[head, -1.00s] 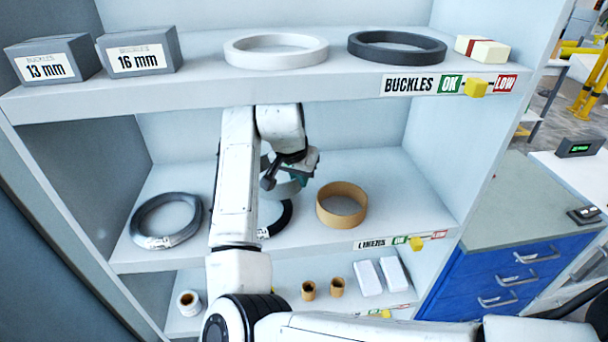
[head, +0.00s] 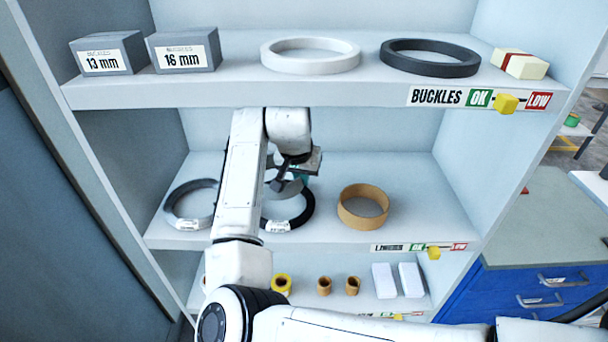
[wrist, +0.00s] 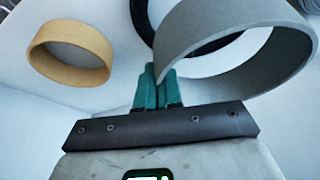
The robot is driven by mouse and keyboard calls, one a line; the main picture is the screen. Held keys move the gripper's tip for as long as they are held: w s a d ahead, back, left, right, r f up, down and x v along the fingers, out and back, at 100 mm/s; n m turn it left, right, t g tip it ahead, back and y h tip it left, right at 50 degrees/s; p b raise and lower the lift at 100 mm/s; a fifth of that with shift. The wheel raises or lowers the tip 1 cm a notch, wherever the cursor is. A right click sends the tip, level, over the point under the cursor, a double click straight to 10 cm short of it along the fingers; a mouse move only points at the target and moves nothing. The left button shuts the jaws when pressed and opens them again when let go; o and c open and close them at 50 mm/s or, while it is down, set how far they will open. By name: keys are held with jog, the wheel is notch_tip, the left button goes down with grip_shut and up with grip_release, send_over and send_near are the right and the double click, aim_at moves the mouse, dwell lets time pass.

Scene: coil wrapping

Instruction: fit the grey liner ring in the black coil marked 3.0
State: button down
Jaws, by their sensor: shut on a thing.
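The grey liner ring (wrist: 292,52) is large and close in the wrist view. My gripper (wrist: 157,90) has its green fingers shut on the ring's near wall. In the head view the ring (head: 288,189) is partly hidden by my arm and gripper (head: 302,175). The black coil (head: 308,212) lies flat on the middle shelf, its left side hidden by my arm. Its white label is too small to read. In the wrist view the coil (wrist: 140,18) shows behind the ring. The ring appears above the coil and off its centre, towards the back.
A tan ring (head: 363,222) stands right of the coil. A grey coil (head: 177,211) lies on its left, partly behind my arm. The upper shelf (head: 240,94) hangs over my gripper. The middle shelf is bare to the right of the tan ring.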

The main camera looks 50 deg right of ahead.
jog(key=shift+w+r, duration=0.2)
jog(key=shift+r, duration=0.35)
jog(key=shift+f, duration=0.1)
notch_tip(320, 180, down, 6)
jog(key=b, duration=0.5)
jog(key=shift+s+d+f, duration=0.1)
jog(key=shift+f, duration=0.05)
dwell(0.3)
jog(key=shift+p, duration=0.65)
dwell(1.7)
jog(key=shift+f+b, duration=0.35)
jog(key=shift+f, duration=0.45)
jog(key=shift+r+p, duration=0.25)
jog(key=shift+p, duration=0.1)
